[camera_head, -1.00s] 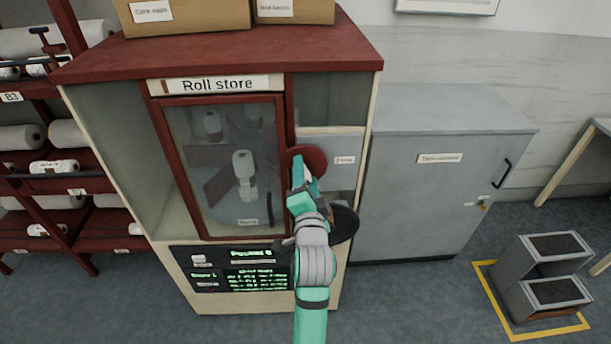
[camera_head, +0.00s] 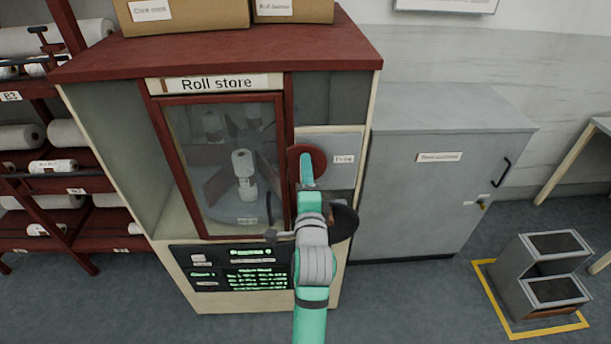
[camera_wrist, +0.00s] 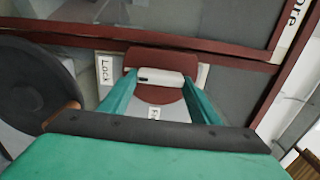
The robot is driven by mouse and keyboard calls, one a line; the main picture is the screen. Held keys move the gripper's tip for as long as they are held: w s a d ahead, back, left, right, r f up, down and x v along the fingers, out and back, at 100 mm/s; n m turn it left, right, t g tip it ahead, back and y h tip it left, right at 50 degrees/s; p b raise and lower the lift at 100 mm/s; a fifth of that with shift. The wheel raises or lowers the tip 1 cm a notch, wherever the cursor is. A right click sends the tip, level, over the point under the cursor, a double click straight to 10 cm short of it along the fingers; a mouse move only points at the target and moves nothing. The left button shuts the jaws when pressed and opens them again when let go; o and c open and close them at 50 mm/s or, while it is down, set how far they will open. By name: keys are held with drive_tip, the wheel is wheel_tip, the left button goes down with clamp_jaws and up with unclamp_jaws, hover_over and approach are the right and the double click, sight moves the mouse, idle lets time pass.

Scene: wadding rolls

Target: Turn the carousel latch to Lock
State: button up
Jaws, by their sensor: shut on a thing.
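The carousel latch is a dark red disc (camera_head: 306,161) with a pale grey bar handle (camera_wrist: 160,77), on the Roll store cabinet's front, right of its glass door. My gripper (camera_head: 306,172) reaches up to the disc; in the wrist view its teal fingers (camera_wrist: 160,92) are at the two ends of the bar, shut on it. The bar lies crosswise in the wrist view, with a small dark mark at its left end. A "Lock" label (camera_wrist: 104,70) is left of the disc there. The "Free" label (camera_head: 344,159) is right of the disc in the head view. My arm hides the area below the disc.
The Roll store (camera_head: 220,60) has a closed glass door (camera_head: 192,150) with rolls on a carousel behind it. A round black part (camera_head: 345,222) sticks out beside my wrist. A grey cabinet (camera_head: 430,190) stands right; a roll rack (camera_head: 50,240) stands left.

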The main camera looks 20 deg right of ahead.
drive_tip(key=shift+d, duration=0.15)
drive_tip(key=o, duration=1)
drive_tip(key=shift+o, duration=0.2)
drive_tip(key=v, duration=1.1)
drive_tip(key=shift+w, duration=0.15)
